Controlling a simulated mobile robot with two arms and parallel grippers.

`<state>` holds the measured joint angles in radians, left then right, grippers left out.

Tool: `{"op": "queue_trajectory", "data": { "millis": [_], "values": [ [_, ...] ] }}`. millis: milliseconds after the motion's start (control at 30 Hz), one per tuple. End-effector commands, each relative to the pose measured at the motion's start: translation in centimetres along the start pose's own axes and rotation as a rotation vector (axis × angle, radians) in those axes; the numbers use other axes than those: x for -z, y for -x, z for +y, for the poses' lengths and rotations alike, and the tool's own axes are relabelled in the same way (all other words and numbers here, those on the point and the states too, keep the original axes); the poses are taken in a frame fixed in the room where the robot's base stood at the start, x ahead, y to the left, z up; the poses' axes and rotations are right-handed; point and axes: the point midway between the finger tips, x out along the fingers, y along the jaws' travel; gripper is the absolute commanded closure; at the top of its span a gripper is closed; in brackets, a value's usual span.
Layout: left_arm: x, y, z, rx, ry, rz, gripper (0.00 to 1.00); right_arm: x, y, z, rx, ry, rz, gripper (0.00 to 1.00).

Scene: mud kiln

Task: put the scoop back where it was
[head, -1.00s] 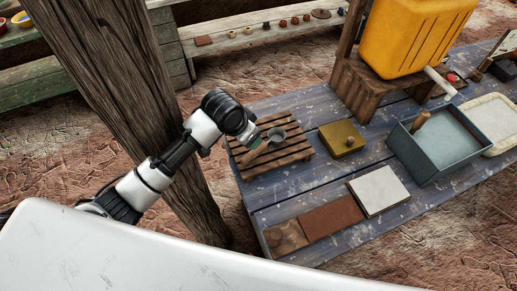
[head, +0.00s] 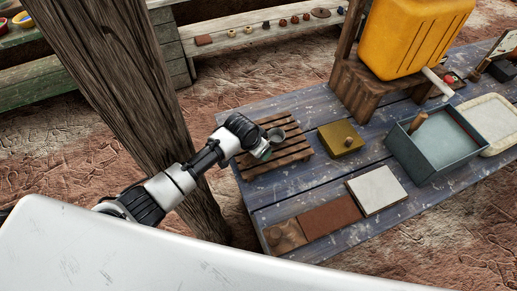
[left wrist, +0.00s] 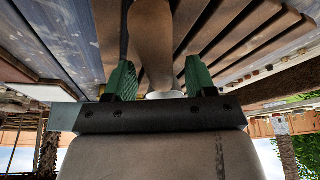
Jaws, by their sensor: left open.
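The scoop has a grey metal cup (head: 276,135) and a wooden handle (left wrist: 151,45). It lies on the slatted wooden rack (head: 293,151) at the left end of the blue table. My left gripper (head: 262,153) is over the handle side of the scoop, close to the rack. In the left wrist view its two green fingers (left wrist: 160,82) stand apart on either side of the handle, with gaps visible, so it is open. In the head view the gripper and forearm hide the handle. My right gripper is not in view.
A lidded olive box (head: 340,138) sits right of the rack. A blue-grey bin (head: 433,165), a white tile (head: 377,190) and a brown tile (head: 330,217) lie farther right and nearer. A yellow jerrycan (head: 405,40) stands behind on a wooden stand. A thick post (head: 120,90) rises left of the table.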

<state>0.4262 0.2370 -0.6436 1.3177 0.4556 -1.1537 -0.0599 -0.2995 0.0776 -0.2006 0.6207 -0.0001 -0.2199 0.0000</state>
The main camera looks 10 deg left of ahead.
Motion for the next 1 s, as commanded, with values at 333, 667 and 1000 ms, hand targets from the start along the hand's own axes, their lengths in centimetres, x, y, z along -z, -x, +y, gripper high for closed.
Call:
{"op": "queue_trajectory", "data": {
  "millis": [333,667,1000],
  "values": [
    [0.02,-0.01,-0.03,0.001,0.0,0.001,0.66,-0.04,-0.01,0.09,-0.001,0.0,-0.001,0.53],
    [0.03,0.02,-0.05,0.001,0.0,0.001,1.0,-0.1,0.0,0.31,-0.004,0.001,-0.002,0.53],
    [0.38,0.71,-0.08,0.001,0.0,0.003,1.0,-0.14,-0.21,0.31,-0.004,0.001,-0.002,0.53]
  ]
}}
